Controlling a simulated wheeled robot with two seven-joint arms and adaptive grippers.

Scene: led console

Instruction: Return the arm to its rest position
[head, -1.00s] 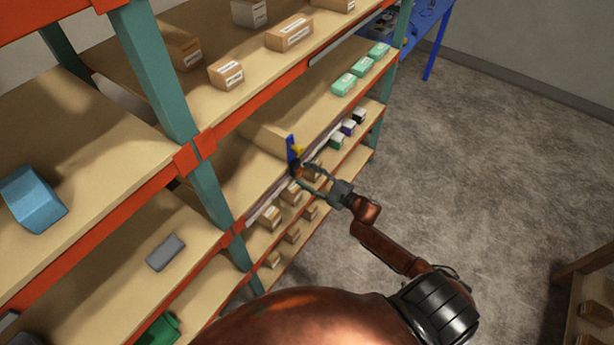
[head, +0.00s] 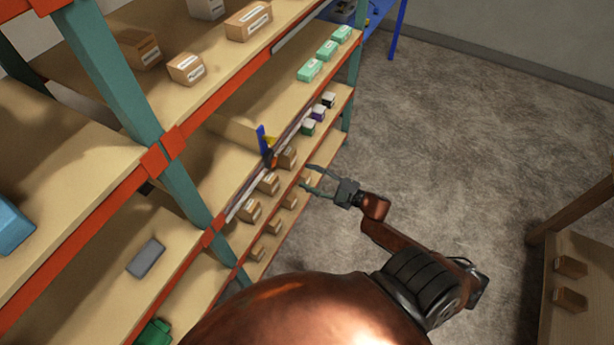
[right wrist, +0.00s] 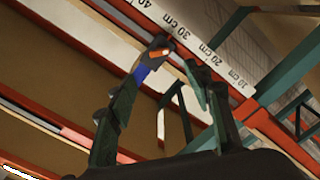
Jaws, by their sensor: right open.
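My right gripper (head: 312,182) is open and empty in the head view, in front of the shelf rack and a little to the right of its lower shelves. Its two fingers also show in the right wrist view (right wrist: 160,95), spread apart below a shelf edge with a printed centimetre scale (right wrist: 190,50). My right arm (head: 390,235) reaches out from the lower right. A blue upright piece with yellow and orange parts (head: 264,145) stands at the shelf edge, apart from the gripper. My left gripper is not in view.
The rack's teal post (head: 120,85) and orange beams stand to the left. Small brown boxes (head: 249,210) and green boxes (head: 325,58) sit on shelves. A wooden unit (head: 570,250) stands at the lower right. Grey floor (head: 460,150) lies open between them.

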